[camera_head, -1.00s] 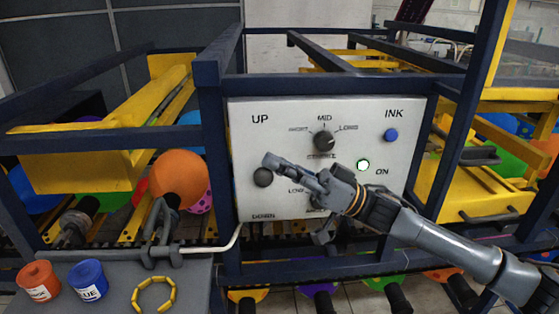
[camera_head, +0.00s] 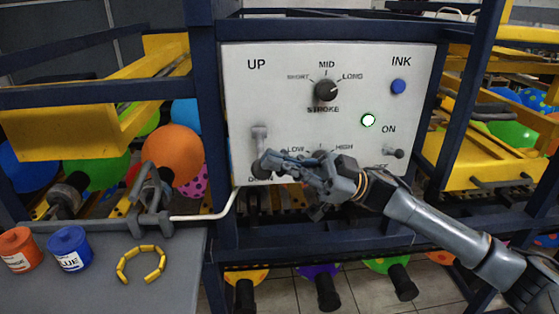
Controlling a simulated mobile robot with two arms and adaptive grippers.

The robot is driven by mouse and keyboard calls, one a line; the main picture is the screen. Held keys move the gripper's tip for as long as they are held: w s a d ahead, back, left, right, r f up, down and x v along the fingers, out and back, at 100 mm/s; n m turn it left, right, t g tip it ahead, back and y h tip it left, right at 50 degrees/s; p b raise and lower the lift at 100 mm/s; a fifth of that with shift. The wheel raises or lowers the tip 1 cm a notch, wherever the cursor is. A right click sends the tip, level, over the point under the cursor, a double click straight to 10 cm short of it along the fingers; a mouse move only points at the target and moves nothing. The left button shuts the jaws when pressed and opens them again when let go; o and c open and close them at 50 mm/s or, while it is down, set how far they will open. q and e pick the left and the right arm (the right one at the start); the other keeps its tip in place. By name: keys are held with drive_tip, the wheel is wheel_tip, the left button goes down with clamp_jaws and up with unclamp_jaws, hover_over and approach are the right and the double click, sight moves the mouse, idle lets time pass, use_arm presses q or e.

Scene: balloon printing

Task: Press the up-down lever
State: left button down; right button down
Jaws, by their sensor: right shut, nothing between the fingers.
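The up-down lever (camera_head: 260,142) is at the left of the white control panel, below the word UP. Its lower part is at the tip of my right gripper (camera_head: 270,163), near the partly covered DOWN label. My right gripper is shut with nothing in it, and its fingertips overlap the lever's lower end. Whether they touch is hard to tell. My left gripper is not in view.
The white panel (camera_head: 300,110) also bears a stroke knob (camera_head: 326,90), a blue INK button (camera_head: 398,87), a lit green light (camera_head: 368,120) and an ON switch (camera_head: 394,153). Orange (camera_head: 17,250) and blue (camera_head: 69,249) ink pots stand on the grey table (camera_head: 180,285).

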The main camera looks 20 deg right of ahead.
wheel_tip(320, 180, down, 10)
drive_tip(key=w+n+g+h+b, duration=0.1)
drive_tip(key=n+g+h+b, duration=0.1)
drive_tip(key=n+g+b, duration=0.3)
drive_tip(key=shift+w+d+r+n+h+b, duration=0.2)
drive_tip(key=shift+w+d+n+h+b, duration=0.15)
drive_tip(key=shift+n+b, duration=1.95)
drive_tip(key=shift+n+p, duration=0.4)
drive_tip(key=shift+p, duration=0.05)
